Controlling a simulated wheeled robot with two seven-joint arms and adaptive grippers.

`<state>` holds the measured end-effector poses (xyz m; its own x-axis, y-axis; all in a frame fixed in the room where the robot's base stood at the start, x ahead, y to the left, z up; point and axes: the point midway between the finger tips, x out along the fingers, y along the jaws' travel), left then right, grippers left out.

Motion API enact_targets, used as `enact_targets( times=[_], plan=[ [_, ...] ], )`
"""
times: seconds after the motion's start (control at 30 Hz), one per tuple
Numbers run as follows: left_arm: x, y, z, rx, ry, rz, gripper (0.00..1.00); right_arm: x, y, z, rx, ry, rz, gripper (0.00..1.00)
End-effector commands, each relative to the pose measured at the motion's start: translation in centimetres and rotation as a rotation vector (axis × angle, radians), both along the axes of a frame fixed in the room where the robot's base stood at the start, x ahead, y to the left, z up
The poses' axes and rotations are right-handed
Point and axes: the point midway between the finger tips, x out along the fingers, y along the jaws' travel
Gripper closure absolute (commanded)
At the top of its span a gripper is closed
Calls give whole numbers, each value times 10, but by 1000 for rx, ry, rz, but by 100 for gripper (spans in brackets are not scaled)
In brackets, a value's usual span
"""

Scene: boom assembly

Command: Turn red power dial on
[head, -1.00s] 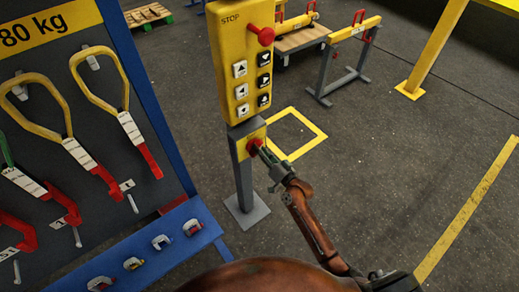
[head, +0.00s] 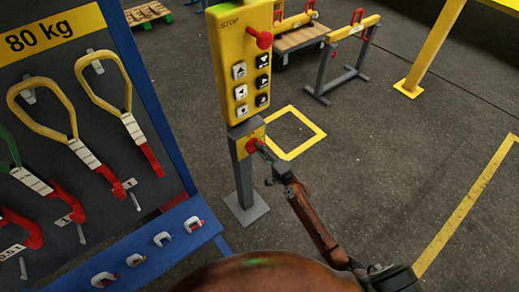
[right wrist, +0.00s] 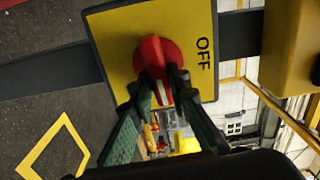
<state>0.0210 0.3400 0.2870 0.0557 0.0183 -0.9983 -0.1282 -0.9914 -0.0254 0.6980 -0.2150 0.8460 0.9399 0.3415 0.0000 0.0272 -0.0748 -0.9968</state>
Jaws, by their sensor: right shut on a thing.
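The red power dial (head: 252,145) sits on a yellow plate on a grey post, under the yellow control box. In the right wrist view the dial (right wrist: 152,50) is on its yellow plate (right wrist: 115,40), with the word OFF at the plate's right. A white mark on the dial's grip points toward the bottom of that view. My right gripper (head: 262,150) reaches the dial from the lower right. Its two green-grey fingers (right wrist: 161,84) are shut on the dial's grip, one on each side. The fingers hide part of the dial. My left gripper is not in view.
The yellow control box (head: 240,70) with a red stop knob (head: 264,40) and several buttons stands above the dial. A rack with slings (head: 100,80) and shackles (head: 162,239) is at the left.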

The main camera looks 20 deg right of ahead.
Motion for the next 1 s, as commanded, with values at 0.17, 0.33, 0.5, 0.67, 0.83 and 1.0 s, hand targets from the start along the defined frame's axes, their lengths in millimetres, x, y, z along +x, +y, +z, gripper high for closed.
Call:
enact_targets(
  times=[0.17,0.33,0.5,0.67,0.83,1.0],
  plan=[
    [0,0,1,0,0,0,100,0,1,-2,59,24,2,100],
    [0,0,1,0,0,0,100,0,1,-2,84,33,1,100],
    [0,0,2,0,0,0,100,0,1,-2,92,36,1,100],
    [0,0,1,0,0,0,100,0,1,-2,92,36,1,100],
    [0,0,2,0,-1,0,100,0,1,-2,92,36,1,79],
    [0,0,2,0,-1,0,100,0,0,-2,91,34,0,68]
  ],
)
